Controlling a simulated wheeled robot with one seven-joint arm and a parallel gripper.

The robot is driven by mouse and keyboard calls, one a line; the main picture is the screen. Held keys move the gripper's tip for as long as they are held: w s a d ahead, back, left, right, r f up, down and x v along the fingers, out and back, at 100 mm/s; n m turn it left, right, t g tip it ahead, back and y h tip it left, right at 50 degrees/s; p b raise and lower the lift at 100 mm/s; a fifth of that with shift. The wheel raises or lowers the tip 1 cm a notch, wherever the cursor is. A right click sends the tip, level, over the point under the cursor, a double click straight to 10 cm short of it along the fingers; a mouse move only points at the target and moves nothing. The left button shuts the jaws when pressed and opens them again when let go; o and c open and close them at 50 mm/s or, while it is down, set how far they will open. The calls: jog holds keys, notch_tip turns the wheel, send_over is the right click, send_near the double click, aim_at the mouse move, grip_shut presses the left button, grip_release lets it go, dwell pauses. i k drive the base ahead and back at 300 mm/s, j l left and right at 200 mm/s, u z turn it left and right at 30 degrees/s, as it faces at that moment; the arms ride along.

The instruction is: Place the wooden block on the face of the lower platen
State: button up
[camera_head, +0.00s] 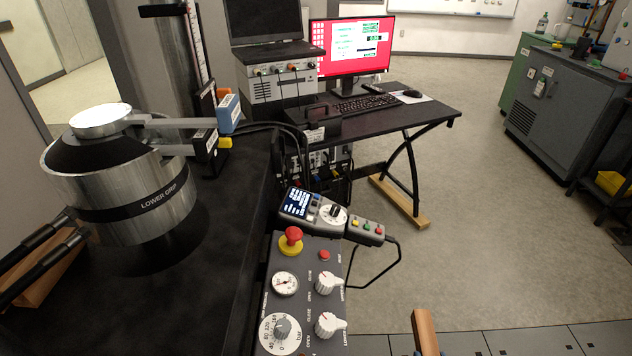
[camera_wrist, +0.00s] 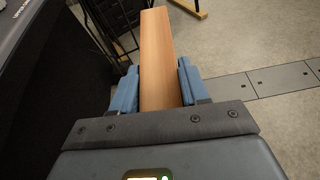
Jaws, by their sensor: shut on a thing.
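The wooden block (camera_wrist: 157,45) is a long, light brown bar in the wrist view. My gripper (camera_wrist: 156,82) is shut on it, with a blue pad on each side, and the block sticks out beyond the fingers. The block's end (camera_head: 425,328) also shows at the bottom edge of the head view, right of the control panel; my gripper is not clearly seen there. The lower platen (camera_head: 101,120) is a round silver disc atop the large metal cylinder marked LOWER GRIP (camera_head: 130,200), at the left. Its visible face is bare. The block is well apart from it.
The control panel (camera_head: 303,300) with knobs and a red button lies between block and cylinder. Extensometer-like arms (camera_head: 185,122) reach over beside the platen from the right. A desk (camera_head: 385,115) with a monitor stands behind. Open floor (camera_head: 480,230) lies to the right.

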aim_at(101, 113)
jog(key=i+l+u, duration=0.2)
jog(key=l, duration=0.3)
jog(key=i+l, duration=0.15)
jog(key=i, duration=0.45)
